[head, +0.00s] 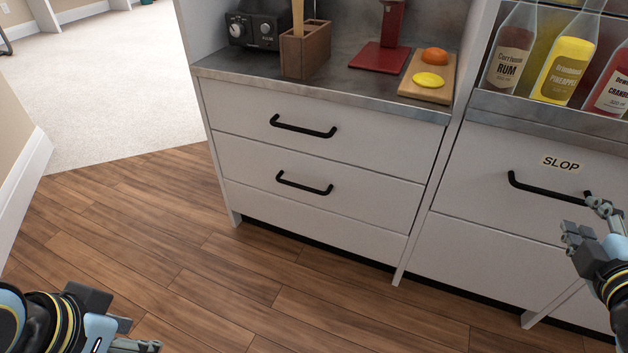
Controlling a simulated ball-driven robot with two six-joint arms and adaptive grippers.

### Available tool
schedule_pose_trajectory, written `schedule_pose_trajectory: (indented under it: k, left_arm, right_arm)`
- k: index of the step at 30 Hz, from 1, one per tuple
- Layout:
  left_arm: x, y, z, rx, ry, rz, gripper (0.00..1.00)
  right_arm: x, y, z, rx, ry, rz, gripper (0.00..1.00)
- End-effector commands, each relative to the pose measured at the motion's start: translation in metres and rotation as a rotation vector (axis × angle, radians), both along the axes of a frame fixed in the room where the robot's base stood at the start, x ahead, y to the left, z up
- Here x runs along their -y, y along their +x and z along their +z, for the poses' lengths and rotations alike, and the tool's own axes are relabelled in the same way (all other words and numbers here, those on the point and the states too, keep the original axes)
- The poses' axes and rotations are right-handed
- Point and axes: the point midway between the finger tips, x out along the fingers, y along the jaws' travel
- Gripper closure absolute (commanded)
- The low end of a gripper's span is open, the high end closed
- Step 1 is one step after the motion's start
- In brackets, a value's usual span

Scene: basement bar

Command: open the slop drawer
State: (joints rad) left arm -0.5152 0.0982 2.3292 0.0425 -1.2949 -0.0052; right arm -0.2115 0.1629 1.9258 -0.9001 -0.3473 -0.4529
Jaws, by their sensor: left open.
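The slop drawer (500,220) is the white drawer front with a "SLOP" label (560,163) at the right of the head view. It is closed, flush with its cabinet. Its black bar handle (540,190) runs across below the label. My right gripper (590,222) has its fingers spread, just below and in front of the handle's right end. The upper finger overlaps that end in the picture; I cannot tell whether it touches. My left gripper (128,334) is open and empty at the bottom left, over the floor and far from the drawer.
Left of the slop drawer are two closed white drawers with black handles (303,127). A cutting board (440,88) with fruit and a wooden box (305,50) stand on the counter. Bottles (510,55) stand above the slop drawer. The wooden floor (190,240) in front is clear.

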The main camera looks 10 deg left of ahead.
Motion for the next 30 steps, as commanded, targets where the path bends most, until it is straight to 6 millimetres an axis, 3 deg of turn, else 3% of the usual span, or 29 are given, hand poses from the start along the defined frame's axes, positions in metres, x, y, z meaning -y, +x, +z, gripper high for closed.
schedule_pose_trajectory:
  k: [1, 12, 16, 24, 30]
  left_arm:
    - [0.003, -0.005, -0.015, 0.001, -0.004, -0.004, 0.6]
    - [0.005, -0.02, -0.036, -0.012, -0.008, -0.01, 0.6]
    - [0.005, -0.017, -0.038, 0.012, -0.009, -0.01, 0.6]
    - [0.005, -0.005, -0.066, 0.137, -0.012, -0.007, 0.6]
    - [0.005, 0.0, -0.077, 0.211, -0.013, -0.007, 0.6]
  right_arm:
    - [-0.002, 0.002, -0.016, 0.018, -0.021, 0.01, 0.66]
    - [-0.002, 0.016, -0.03, 0.048, -0.032, 0.022, 0.66]
    - [0.003, 0.036, -0.032, 0.05, -0.031, 0.021, 0.66]
    - [0.016, 0.087, -0.046, 0.046, -0.031, 0.022, 0.66]
    - [0.02, 0.107, -0.049, 0.044, -0.029, 0.022, 0.66]
